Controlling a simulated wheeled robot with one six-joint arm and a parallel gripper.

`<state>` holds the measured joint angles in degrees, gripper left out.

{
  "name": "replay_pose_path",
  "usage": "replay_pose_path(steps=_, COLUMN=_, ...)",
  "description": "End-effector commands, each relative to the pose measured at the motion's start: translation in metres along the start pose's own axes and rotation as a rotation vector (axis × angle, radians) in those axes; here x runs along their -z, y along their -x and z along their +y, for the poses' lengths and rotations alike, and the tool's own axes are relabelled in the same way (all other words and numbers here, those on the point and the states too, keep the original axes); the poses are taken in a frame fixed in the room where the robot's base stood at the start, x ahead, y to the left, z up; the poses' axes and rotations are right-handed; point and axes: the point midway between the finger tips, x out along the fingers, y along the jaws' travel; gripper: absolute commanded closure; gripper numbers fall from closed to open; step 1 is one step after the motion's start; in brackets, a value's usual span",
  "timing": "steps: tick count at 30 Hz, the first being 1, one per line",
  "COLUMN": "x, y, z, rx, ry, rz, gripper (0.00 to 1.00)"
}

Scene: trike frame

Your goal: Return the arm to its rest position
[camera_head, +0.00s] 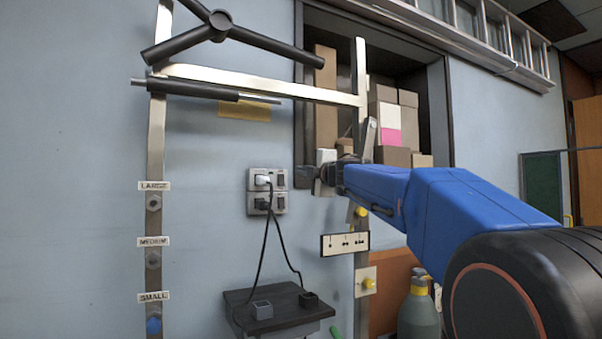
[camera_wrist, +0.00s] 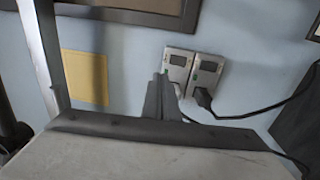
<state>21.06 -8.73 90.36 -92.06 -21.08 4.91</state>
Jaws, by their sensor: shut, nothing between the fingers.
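My arm (camera_head: 405,192) is blue and reaches in from the right in the head view. My gripper (camera_head: 303,172) is at its far end, in front of the wall and just right of the power sockets. In the wrist view the fingers of my gripper (camera_wrist: 160,80) are together with nothing between them. They point toward the wall and overlap the lower left edge of the sockets; the exact gap to the wall cannot be told.
Power sockets (camera_head: 281,203) hold plugs with black cords running down to a dark shelf (camera_head: 285,318). A metal frame (camera_head: 155,120) with labelled bolts stands left. Boxes (camera_head: 390,112) fill a wall recess behind the arm. A grey-green bottle (camera_head: 418,318) stands below the arm.

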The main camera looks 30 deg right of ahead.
Motion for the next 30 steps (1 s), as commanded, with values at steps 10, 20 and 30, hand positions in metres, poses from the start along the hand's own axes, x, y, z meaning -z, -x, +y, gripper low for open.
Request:
replay_pose_path(steps=10, x=0.000, y=0.000, z=0.000, rx=0.000, ry=0.000, rz=0.000, gripper=1.00)
replay_pose_path(steps=20, x=0.004, y=0.026, z=-0.010, rx=-0.022, ry=-0.138, rz=-0.079, gripper=1.00)
replay_pose_path(steps=30, x=0.006, y=0.148, z=-0.138, rx=0.093, ry=-0.658, rz=-0.426, gripper=1.00)
